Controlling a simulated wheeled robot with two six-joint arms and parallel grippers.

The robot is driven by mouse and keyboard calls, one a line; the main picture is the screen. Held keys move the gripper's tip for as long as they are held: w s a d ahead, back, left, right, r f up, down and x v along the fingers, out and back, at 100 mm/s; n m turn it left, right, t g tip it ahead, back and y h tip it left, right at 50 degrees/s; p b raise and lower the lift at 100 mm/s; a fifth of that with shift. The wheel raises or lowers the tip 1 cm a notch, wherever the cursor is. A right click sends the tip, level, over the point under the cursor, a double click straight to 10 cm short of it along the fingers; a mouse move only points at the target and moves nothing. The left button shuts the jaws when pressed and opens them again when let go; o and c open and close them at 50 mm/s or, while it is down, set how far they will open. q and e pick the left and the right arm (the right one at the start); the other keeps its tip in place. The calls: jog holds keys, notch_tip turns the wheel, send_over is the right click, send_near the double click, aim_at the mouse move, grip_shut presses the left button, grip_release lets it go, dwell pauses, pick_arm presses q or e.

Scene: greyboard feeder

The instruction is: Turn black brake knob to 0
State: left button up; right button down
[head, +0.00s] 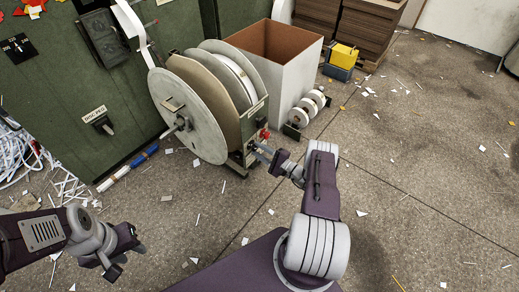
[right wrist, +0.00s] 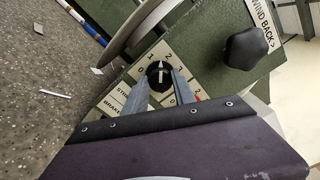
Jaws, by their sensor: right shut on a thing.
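The black brake knob (right wrist: 160,75) sits on a pale dial plate (right wrist: 118,93) with printed numbers and the word BRAKE in the right wrist view. My right gripper (right wrist: 160,82) is shut on the knob, one finger on each side, partly covering the plate. In the head view my right gripper (head: 258,149) reaches the low front of the reel feeder (head: 190,115). My left gripper (head: 124,262) hangs open and empty above the floor at lower left.
A larger black knob (right wrist: 246,48) stands beside the WIND BACK label (right wrist: 264,22). A small red part (head: 264,134) is just above my right gripper. An open box (head: 285,75) and small rolls (head: 308,108) stand behind. The floor at right is mostly clear, with paper scraps.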

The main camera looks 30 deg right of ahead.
jog(key=n+p, duration=0.1)
jog(key=n, duration=0.2)
jog(key=shift+n, duration=0.4)
jog(key=n+p, duration=0.1)
jog(key=n, duration=0.3)
jog(key=shift+n+p, duration=0.3)
jog(key=n+p, duration=0.1)
jog(key=n, duration=0.3)
jog(key=shift+f, duration=0.1)
jog(key=shift+f+n+p, duration=0.1)
jog(key=shift+n+p, duration=0.45)
jog(key=shift+n, duration=0.95)
jog(key=c, duration=1)
grip_release()
jog(key=shift+c, duration=0.2)
